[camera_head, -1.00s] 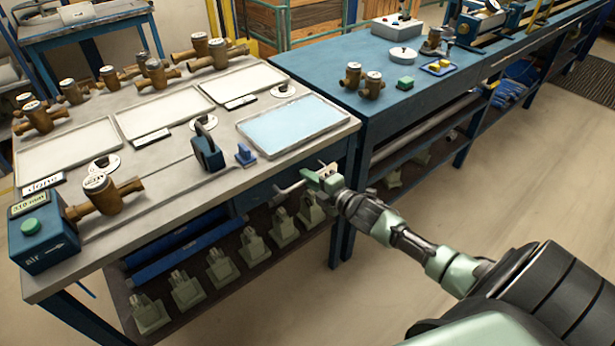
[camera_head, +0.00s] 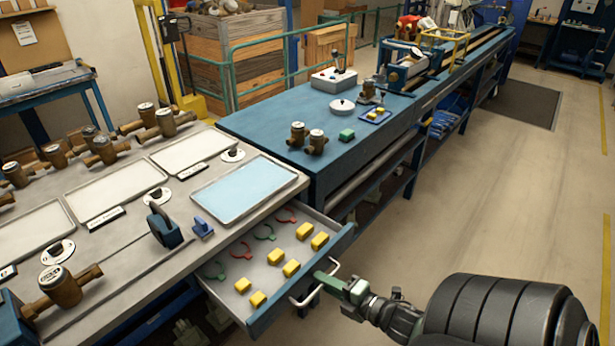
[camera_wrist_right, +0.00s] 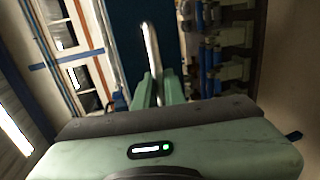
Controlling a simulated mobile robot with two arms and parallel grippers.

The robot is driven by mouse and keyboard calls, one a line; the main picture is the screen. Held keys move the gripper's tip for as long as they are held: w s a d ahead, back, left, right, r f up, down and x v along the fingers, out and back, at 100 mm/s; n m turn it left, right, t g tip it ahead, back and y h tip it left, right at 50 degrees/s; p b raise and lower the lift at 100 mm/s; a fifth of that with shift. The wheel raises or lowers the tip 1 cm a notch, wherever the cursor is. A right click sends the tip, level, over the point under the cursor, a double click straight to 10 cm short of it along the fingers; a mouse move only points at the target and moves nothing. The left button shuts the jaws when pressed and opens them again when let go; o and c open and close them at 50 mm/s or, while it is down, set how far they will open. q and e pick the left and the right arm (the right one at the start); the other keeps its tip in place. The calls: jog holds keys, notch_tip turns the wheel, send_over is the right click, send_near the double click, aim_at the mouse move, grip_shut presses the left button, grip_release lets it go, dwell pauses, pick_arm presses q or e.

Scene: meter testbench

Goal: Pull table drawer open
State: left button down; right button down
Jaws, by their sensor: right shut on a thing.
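The table drawer (camera_head: 262,318) stands pulled out from under the right end of the grey worktable (camera_head: 120,270). Its inside shows several yellow blocks (camera_head: 291,268) and several red and green rings (camera_head: 240,251). My right gripper (camera_head: 327,281) is shut on the drawer's metal handle (camera_head: 303,296) at the drawer front. In the right wrist view the handle (camera_wrist_right: 151,50) runs between the green fingers (camera_wrist_right: 158,92). My left gripper is not in view.
A tray with a light blue surface (camera_head: 243,188) lies on the worktable above the drawer. A blue bench (camera_head: 270,125) with brass meters adjoins it behind. The floor (camera_head: 500,190) to the right is open.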

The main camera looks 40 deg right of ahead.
jog(key=shift+f+v, duration=0.25)
jog(key=shift+v, duration=1.05)
jog(key=shift+s, duration=0.1)
jog(key=c, duration=1.8)
grip_release()
jog(key=b+v, duration=0.1)
jog(key=v, duration=0.6)
jog(key=shift+s+d, duration=0.1)
jog(key=shift+s, duration=0.2)
